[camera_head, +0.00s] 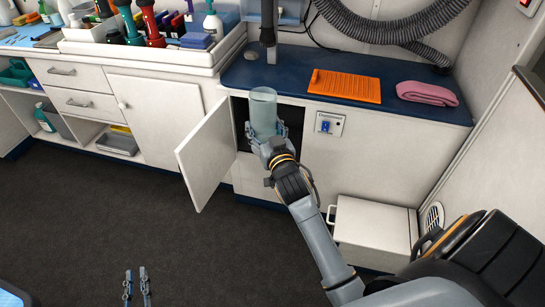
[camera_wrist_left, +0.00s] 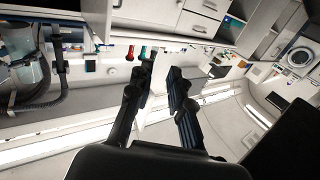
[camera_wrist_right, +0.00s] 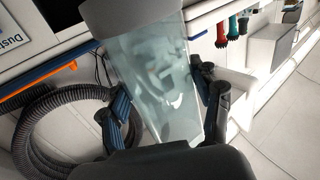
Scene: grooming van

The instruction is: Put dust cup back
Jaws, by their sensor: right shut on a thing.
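The dust cup (camera_head: 263,110) is a clear, pale green cylinder, upright in front of the open cabinet (camera_head: 291,125) under the blue counter. My right gripper (camera_head: 268,139) is shut on the dust cup near its lower part. In the right wrist view the cup (camera_wrist_right: 150,75) stands between the two fingers (camera_wrist_right: 163,112), with a grey end at the top of the picture. The cabinet's inside is dark and partly hidden behind the cup and gripper. My left gripper (camera_head: 137,285) is at the bottom of the head view. In the left wrist view its fingers (camera_wrist_left: 166,75) are apart and empty.
The white cabinet door (camera_head: 206,155) stands open to the left of the cup. An orange mat (camera_head: 344,85) and a pink towel (camera_head: 427,93) lie on the counter. A white box (camera_head: 374,232) stands on the floor at right. A grey hose (camera_head: 385,30) hangs above.

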